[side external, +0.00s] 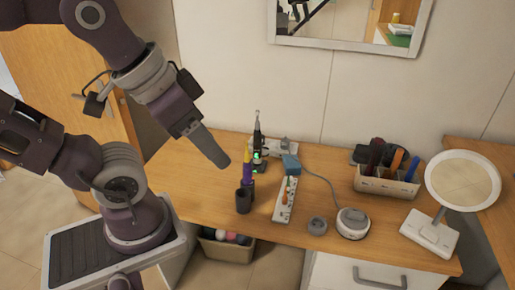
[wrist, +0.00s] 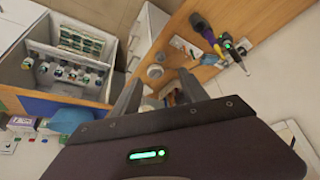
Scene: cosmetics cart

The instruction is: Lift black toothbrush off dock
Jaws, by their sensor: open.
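The black toothbrush (side external: 258,138) stands upright on its dark dock (side external: 259,166) near the back of the wooden cart top, with a green light glowing low on it. In the wrist view the toothbrush (wrist: 234,53) shows at the upper right, beyond my right finger. My gripper (side external: 223,162) is above the cart's left part, to the left of the toothbrush and apart from it. In the side view its fingers overlap into one grey shape. In the wrist view my gripper (wrist: 158,90) has its two fingers spread, with nothing held between them.
A dark cup (side external: 244,201) with yellow and purple items stands in front of the dock. A white power strip (side external: 284,208) with a blue plug (side external: 291,165) lies to the right. A round white device (side external: 352,223), a filled basket (side external: 388,186) and a mirror (side external: 463,182) stand farther right.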

